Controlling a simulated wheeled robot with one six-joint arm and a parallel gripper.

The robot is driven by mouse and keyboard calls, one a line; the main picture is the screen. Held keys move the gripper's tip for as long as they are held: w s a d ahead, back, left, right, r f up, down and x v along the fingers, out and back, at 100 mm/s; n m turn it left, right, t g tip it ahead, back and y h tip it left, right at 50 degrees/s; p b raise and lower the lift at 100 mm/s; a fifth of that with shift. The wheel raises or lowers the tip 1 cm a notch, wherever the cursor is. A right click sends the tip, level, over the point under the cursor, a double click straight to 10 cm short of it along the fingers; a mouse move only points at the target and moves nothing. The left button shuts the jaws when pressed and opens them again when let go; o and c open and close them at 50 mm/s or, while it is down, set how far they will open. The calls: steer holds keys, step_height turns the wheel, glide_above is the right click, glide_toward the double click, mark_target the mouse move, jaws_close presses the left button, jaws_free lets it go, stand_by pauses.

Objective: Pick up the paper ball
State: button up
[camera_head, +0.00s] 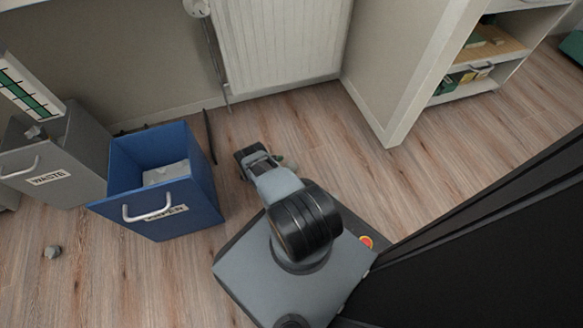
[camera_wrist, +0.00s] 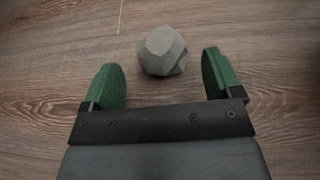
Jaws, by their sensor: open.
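A grey, faceted paper ball (camera_wrist: 162,52) lies on the wooden floor in the wrist view. It is just ahead of my gripper (camera_wrist: 165,78), roughly centred between the two green fingertips, with clear space on both sides. My gripper is open and empty. In the head view my arm reaches down to the floor right of the blue bin, and the fingers there are mostly hidden by the arm. Another small grey crumpled piece (camera_head: 53,252) lies on the floor at the far left of the head view.
A blue bin (camera_head: 205,190) with a partly hidden label and pale contents stands left of my arm. A grey bin labelled WASTE (camera_head: 90,180) stands beside it. A radiator (camera_head: 285,45) is behind, and a shelf unit (camera_head: 400,110) is at right. Floor between is clear.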

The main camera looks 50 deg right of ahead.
mark_target(288, 166)
steer(key=shift+b+x, duration=0.65)
steer(key=shift+x, duration=2.2)
steer(key=shift+f, duration=0.1)
steer(key=shift+c, duration=0.4)
steer(key=c, duration=0.9)
